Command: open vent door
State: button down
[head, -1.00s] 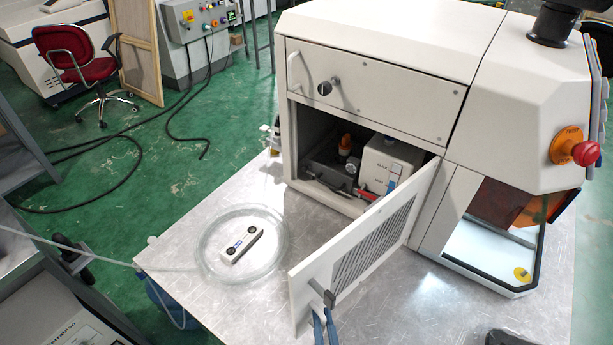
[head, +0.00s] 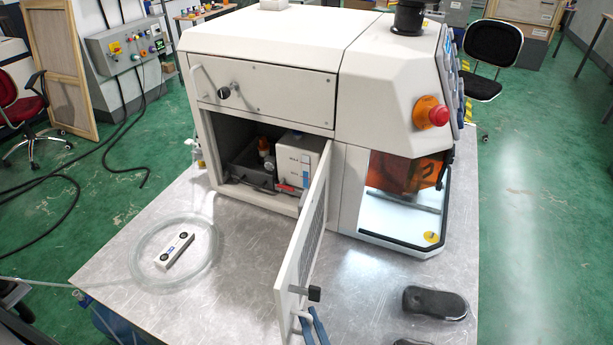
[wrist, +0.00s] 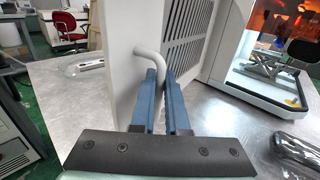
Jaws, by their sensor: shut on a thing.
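The vent door (head: 303,255) is a white panel with a slatted vent, swung wide out from the lower front of the white machine. It also shows in the wrist view (wrist: 120,62), with its slats (wrist: 187,38) facing right. A white bent handle (wrist: 152,55) is at its free edge. My gripper (head: 310,322) has blue fingers at the near end of the door. In the wrist view my gripper (wrist: 160,85) is shut on the handle. The compartment (head: 233,137) behind the door is exposed, holding a dark tray and a white box (head: 298,158).
A coiled clear hose (head: 143,268) and a small white device (head: 174,251) lie on the metal table left of the door. A black object (head: 435,302) lies to the right. The machine's red button (head: 438,115) is at right. Bare table surrounds the door.

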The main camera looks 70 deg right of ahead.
jog(key=shift+s+d, duration=0.2)
jog(key=shift+s, duration=0.2)
jog(key=c, duration=1.2)
grip_release()
jog(key=shift+a, duration=0.1)
jog(key=b+v, duration=0.2)
jog(key=v, duration=1)
jog(key=shift+s+a, duration=0.25)
jog(key=shift+a, duration=0.05)
